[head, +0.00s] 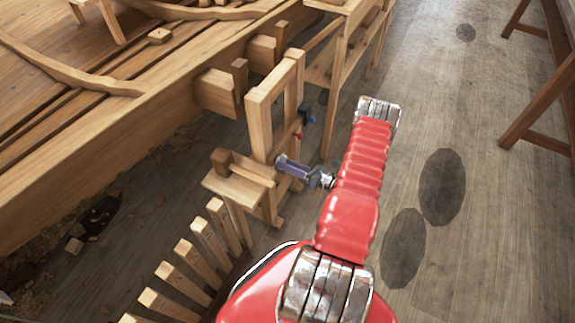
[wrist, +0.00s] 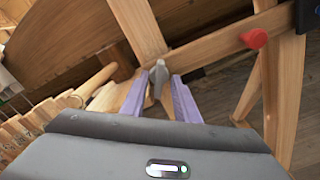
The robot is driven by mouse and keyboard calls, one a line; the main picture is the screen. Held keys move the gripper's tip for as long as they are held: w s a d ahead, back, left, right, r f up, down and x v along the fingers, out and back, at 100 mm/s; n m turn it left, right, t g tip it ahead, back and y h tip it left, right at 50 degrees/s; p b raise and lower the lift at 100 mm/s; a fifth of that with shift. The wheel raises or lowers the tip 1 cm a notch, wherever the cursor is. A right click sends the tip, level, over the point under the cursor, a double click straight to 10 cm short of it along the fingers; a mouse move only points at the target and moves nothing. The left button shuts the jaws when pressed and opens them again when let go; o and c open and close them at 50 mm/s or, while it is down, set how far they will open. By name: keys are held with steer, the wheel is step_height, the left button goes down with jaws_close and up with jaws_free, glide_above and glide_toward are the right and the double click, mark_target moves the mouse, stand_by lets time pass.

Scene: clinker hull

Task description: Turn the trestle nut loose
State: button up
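The trestle (head: 262,128) is a pale wooden frame beside the hull in the head view. In the wrist view its light rails and posts (wrist: 282,100) cross the upper part. The trestle nut (wrist: 159,70) is a small grey winged piece in the middle of the wrist view, by a wooden rail. My gripper (wrist: 158,82) has two purple fingers, apart, one on each side of the nut. I see a gap by each finger; contact does not show. In the head view my gripper (head: 281,162) reaches the trestle from the right and the nut is hidden.
A red knob (wrist: 254,38) sits on the rail to the right; it also shows in the head view (head: 298,136), near a blue piece (head: 311,119). A row of wooden pegs (head: 180,277) stands at lower left. The plank floor (head: 480,200) at right is mostly clear.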

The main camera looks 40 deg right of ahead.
steer(key=shift+s, duration=0.1)
steer(key=v, duration=1.3)
steer(key=shift+s, duration=0.3)
steer(key=shift+d, duration=0.1)
